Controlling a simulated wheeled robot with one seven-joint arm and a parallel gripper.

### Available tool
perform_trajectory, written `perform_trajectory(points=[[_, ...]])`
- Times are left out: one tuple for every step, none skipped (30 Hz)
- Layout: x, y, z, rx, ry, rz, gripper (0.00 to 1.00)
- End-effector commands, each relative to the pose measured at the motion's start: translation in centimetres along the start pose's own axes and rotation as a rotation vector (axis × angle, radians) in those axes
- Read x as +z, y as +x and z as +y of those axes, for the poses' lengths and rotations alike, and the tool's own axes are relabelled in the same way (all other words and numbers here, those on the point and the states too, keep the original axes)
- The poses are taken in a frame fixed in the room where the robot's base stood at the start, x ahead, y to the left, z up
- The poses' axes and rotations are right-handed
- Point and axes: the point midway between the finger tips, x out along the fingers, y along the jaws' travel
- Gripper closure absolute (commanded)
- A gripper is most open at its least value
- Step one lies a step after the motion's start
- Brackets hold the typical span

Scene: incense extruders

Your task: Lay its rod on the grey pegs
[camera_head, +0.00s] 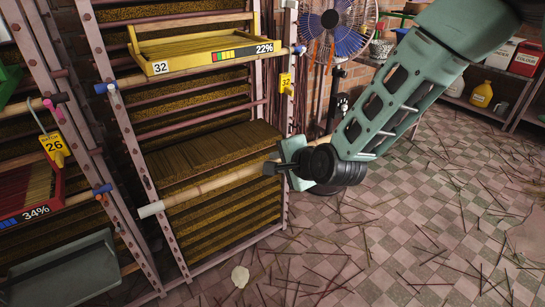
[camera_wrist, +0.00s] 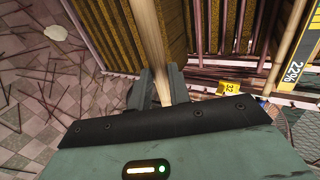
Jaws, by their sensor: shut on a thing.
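My gripper (camera_head: 276,168) is shut on a pale bamboo rod (camera_head: 215,184), at the front of the middle rack. In the wrist view the rod (camera_wrist: 148,45) runs up from between my fingers (camera_wrist: 159,88). In the head view its left end meets a whitish-grey peg (camera_head: 151,209) at the rack's left post. I cannot tell whether it rests on the peg or hovers by it. Its right part passes behind my gripper and wrist. No grey peg shows at the right post, where my gripper covers the view.
A yellow tray marked 32 and 22% (camera_head: 207,55) sits above, by a rod between blue pegs (camera_head: 103,88). A red tray marked 34% (camera_head: 36,205) and a grey bin (camera_head: 65,270) are at left. Loose sticks litter the tiled floor (camera_head: 400,230). A fan (camera_head: 335,30) stands behind.

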Motion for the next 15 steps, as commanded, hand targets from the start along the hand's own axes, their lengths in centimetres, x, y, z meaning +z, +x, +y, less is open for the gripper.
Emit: perform_trajectory(points=[[-0.1, -0.4, 0.3, -0.001, 0.000, 0.001, 1.00], [-0.1, -0.7, 0.5, 0.000, 0.000, 0.000, 1.00], [0.0, -1.0, 0.7, 0.000, 0.000, 0.000, 1.00], [-0.1, -1.2, 0.8, 0.000, 0.000, 0.000, 1.00], [-0.1, -1.5, 0.9, 0.000, 0.000, 0.000, 1.00], [-0.1, -1.8, 1.1, -0.001, 0.000, 0.000, 1.00], [-0.1, -2.1, 1.2, -0.001, 0.000, 0.001, 1.00], [-0.1, -2.3, 1.4, -0.001, 0.000, 0.000, 1.00], [-0.1, -2.6, 1.6, 0.000, 0.000, 0.000, 1.00], [-0.1, -2.9, 1.8, 0.000, 0.000, 0.000, 1.00], [-0.1, -3.1, 1.9, 0.000, 0.000, 0.000, 1.00], [-0.1, -3.5, 2.1, 0.000, 0.000, 0.000, 1.00], [-0.1, -3.7, 2.2, -0.001, 0.000, 0.000, 1.00], [-0.1, -3.9, 2.4, 0.000, 0.000, 0.000, 1.00], [-0.2, -4.3, 2.6, 0.000, 0.000, 0.001, 1.00]])
